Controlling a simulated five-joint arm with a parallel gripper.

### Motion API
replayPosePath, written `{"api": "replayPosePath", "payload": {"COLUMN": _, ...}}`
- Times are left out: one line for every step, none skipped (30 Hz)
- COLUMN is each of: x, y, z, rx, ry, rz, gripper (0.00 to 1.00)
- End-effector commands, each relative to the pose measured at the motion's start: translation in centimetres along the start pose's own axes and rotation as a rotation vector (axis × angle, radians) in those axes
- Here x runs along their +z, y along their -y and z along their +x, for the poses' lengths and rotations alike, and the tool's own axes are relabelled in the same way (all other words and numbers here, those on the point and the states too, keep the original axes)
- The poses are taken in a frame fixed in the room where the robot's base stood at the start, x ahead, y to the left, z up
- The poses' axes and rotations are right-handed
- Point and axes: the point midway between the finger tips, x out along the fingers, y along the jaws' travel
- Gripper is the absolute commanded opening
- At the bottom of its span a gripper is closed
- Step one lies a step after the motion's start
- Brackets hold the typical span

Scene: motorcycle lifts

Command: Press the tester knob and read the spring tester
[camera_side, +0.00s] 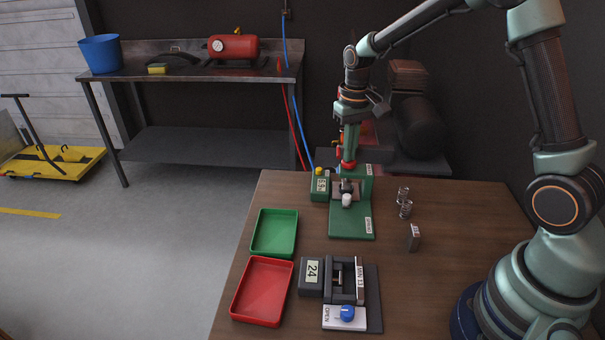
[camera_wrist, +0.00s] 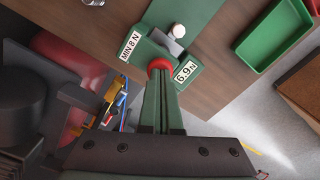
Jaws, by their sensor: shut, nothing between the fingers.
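The green spring tester (camera_side: 350,224) stands at the back of the brown table. Its red knob (camera_side: 348,166) sits on top of the upright; in the wrist view the red knob (camera_wrist: 160,65) shows at my fingertips. My gripper (camera_side: 349,158) is shut and empty, pointing down with its tips at the knob, apparently touching it. In the wrist view the tester's display (camera_wrist: 186,72) reads 6.9 N, and a label (camera_wrist: 130,46) reads MIN 8 N. A white round cap (camera_wrist: 178,30) and a grey part show on the tester. Any spring inside is hidden.
Two loose springs (camera_side: 404,203) and a small grey block (camera_side: 413,238) stand right of the tester. A green tray (camera_side: 274,251) and a red tray (camera_side: 244,308) lie at the left. A dark device with a blue knob (camera_side: 347,313) and a display (camera_side: 312,270) reading 24 stands in front.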

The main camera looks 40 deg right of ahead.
Motion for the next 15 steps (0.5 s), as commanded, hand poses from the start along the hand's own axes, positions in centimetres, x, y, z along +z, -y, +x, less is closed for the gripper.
{"api": "replayPosePath", "payload": {"x": 0.0, "y": 0.0, "z": 0.1, "rx": 0.0, "ry": 0.0, "rz": 0.0, "gripper": 0.0}}
{"api": "replayPosePath", "payload": {"x": 0.0, "y": 0.0, "z": 0.1, "rx": 0.0, "ry": 0.0, "rz": 0.0, "gripper": 0.0}}
{"api": "replayPosePath", "payload": {"x": 0.0, "y": 0.0, "z": 0.1, "rx": 0.0, "ry": 0.0, "rz": 0.0, "gripper": 0.0}}
{"api": "replayPosePath", "payload": {"x": 0.0, "y": 0.0, "z": 0.1, "rx": 0.0, "ry": 0.0, "rz": 0.0, "gripper": 0.0}}
{"api": "replayPosePath", "payload": {"x": 0.0, "y": 0.0, "z": 0.1, "rx": 0.0, "ry": 0.0, "rz": 0.0, "gripper": 0.0}}
{"api": "replayPosePath", "payload": {"x": 0.0, "y": 0.0, "z": 0.1, "rx": 0.0, "ry": 0.0, "rz": 0.0, "gripper": 0.0}}
{"api": "replayPosePath", "payload": {"x": 0.0, "y": 0.0, "z": 0.1, "rx": 0.0, "ry": 0.0, "rz": 0.0, "gripper": 0.0}}
{"api": "replayPosePath", "payload": {"x": 0.0, "y": 0.0, "z": 0.1, "rx": 0.0, "ry": 0.0, "rz": 0.0, "gripper": 0.0}}
{"api": "replayPosePath", "payload": {"x": 0.0, "y": 0.0, "z": 0.0, "rx": 0.0, "ry": 0.0, "rz": 0.0, "gripper": 0.0}}
{"api": "replayPosePath", "payload": {"x": 0.0, "y": 0.0, "z": -0.1, "rx": 0.0, "ry": 0.0, "rz": 0.0, "gripper": 0.0}}
{"api": "replayPosePath", "payload": {"x": 0.0, "y": 0.0, "z": -0.2, "rx": 0.0, "ry": -0.001, "rz": 0.0, "gripper": 0.0}}
{"api": "replayPosePath", "payload": {"x": 0.0, "y": 0.0, "z": -0.5, "rx": 0.0, "ry": -0.001, "rz": 0.0, "gripper": 0.0}}
{"api": "replayPosePath", "payload": {"x": 0.0, "y": 0.0, "z": -0.7, "rx": 0.0, "ry": -0.002, "rz": 0.0, "gripper": 0.0}}
{"api": "replayPosePath", "payload": {"x": -0.1, "y": 0.0, "z": -0.9, "rx": 0.0, "ry": -0.002, "rz": 0.0, "gripper": 0.0}}
{"api": "replayPosePath", "payload": {"x": 0.0, "y": 0.0, "z": -1.1, "rx": 0.0, "ry": -0.002, "rz": 0.0, "gripper": 0.0}}
